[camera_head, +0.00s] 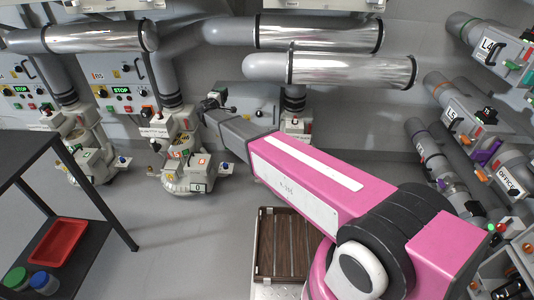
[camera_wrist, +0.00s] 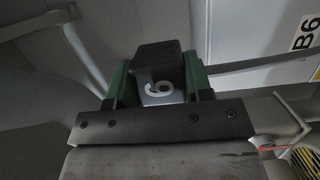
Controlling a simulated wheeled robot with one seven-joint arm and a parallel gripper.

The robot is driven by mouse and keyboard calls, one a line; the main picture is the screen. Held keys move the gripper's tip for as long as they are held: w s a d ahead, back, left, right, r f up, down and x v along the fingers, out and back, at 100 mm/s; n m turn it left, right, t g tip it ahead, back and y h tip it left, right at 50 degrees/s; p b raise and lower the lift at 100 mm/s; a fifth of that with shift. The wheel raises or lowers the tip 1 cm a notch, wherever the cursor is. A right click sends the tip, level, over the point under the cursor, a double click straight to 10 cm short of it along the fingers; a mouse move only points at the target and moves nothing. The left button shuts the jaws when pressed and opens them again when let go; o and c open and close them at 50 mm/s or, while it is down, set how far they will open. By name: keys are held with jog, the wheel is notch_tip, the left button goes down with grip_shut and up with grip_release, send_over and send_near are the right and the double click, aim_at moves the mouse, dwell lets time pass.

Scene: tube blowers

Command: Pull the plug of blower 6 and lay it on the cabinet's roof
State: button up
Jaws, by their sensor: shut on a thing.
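My gripper (camera_wrist: 157,76) has green fingers, and they are shut on both sides of a dark plug (camera_wrist: 156,54). A pale label on the plug carries a digit that reads as a 6 or a turned 9. A grey cabinet surface with a "B6" label (camera_wrist: 305,36) shows at the upper right of the wrist view. In the head view my gripper (camera_head: 213,101) is at the left part of the grey control box of blower 6 (camera_head: 258,104). I cannot tell whether the plug is seated or free of its socket.
Silver ducts (camera_head: 330,69) run above the control box. Two neighbouring blowers (camera_head: 188,165) stand to the left. A dark shelf (camera_head: 45,155) with a red tray (camera_head: 58,241) is at the left. Wall units (camera_head: 470,125) line the right. A brown slatted crate (camera_head: 284,247) is below my arm.

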jog(key=shift+w+a+x, duration=0.1)
jog(key=shift+a+x, duration=0.3)
jog(key=shift+x, duration=1.3)
jog(key=shift+w+a+x, duration=0.15)
jog(key=shift+a+x, duration=0.25)
jog(key=shift+x, duration=1.25)
jog(key=shift+w+a+x, duration=0.1)
jog(key=shift+a+x, duration=0.3)
jog(key=shift+x, duration=1.3)
jog(key=shift+f, duration=1.5)
jog(key=shift+r, duration=0.15)
jog(key=shift+r, duration=2.35)
